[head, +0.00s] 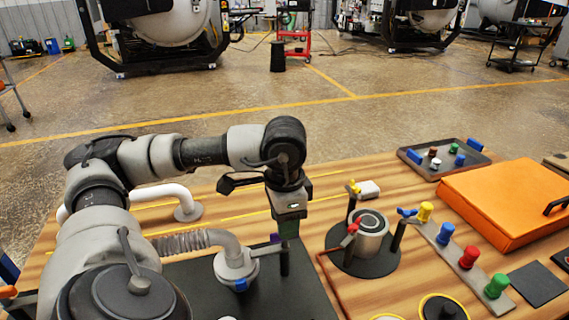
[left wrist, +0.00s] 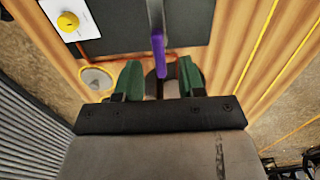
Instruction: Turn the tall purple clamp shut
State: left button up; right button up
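The tall purple clamp (head: 275,238) shows in the head view as a small purple piece at a dark upright post, just by my left gripper and mostly hidden by it. In the left wrist view its long purple handle (left wrist: 158,52) reaches down from the top, with its lower end between my finger pads. My left gripper (head: 288,230) points down over the post. In the left wrist view its green-padded fingers (left wrist: 159,78) are apart, one on each side of the handle, with a gap on both sides. My right gripper is not in view.
A pipe fitting (head: 236,268) with a blue clamp stands left of the post. A round chamber (head: 370,238) with red, yellow and blue clamps stands to the right. Beyond are a row of coloured knobs (head: 468,258), an orange case (head: 510,200) and a dark tray (head: 437,172).

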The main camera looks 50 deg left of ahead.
pick_arm(q)
notch_tip(320, 180, up, 8)
jog(key=shift+r+p, duration=0.2)
jog(key=shift+p, duration=0.1)
dwell(0.5)
